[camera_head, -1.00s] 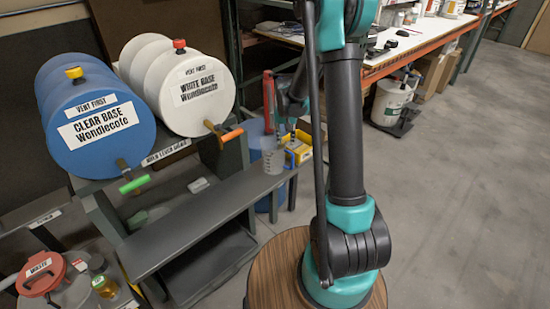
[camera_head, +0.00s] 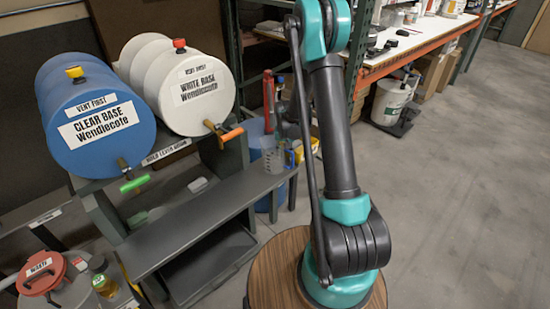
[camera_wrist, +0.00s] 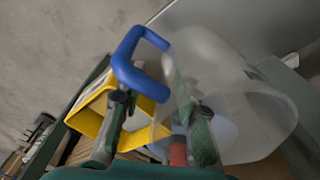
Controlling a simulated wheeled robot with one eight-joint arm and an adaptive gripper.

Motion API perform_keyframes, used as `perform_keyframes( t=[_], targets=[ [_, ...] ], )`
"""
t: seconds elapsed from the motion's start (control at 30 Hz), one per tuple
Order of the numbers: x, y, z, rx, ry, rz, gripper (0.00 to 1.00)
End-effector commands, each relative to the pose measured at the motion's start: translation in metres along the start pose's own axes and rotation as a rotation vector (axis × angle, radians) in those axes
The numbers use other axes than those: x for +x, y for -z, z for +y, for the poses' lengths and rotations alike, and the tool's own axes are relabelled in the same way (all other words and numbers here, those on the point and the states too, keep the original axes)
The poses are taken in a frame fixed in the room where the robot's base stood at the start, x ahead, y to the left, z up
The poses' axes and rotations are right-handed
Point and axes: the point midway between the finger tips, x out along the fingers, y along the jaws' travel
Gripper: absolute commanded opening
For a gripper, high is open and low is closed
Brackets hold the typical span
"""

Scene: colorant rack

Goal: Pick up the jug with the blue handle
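The jug (camera_wrist: 245,95) is translucent and fills the right half of the wrist view, with its blue handle (camera_wrist: 135,65) towards the upper middle. In the head view, the small jug (camera_head: 272,160) stands by the end of the grey bench, with its blue handle at its right. My gripper (camera_wrist: 153,105) is open in the wrist view. One finger is left of the handle's lower part; the other overlaps the jug's near wall. The handle lies across the gap between the fingers. I cannot tell whether they touch it.
A yellow box (camera_wrist: 90,115) lies close behind the handle. A red bottle (camera_head: 268,92) stands behind the jug. The blue drum (camera_head: 95,125) and white drum (camera_head: 195,95) sit above the grey bench (camera_head: 205,210). Open floor lies to the right.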

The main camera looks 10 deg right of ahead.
Motion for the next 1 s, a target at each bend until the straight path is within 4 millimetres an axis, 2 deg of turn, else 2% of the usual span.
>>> perform_keyframes(
  t=[0.2,0.47,1.0],
  targets=[
    [0.0003,-0.0001,0.0001,0.000,0.000,0.000,0.30],
    [0.0001,-0.0001,0.0001,0.000,0.000,0.000,0.00],
    [-0.0027,0.0000,0.0006,0.000,-0.001,0.000,0.00]
  ],
)
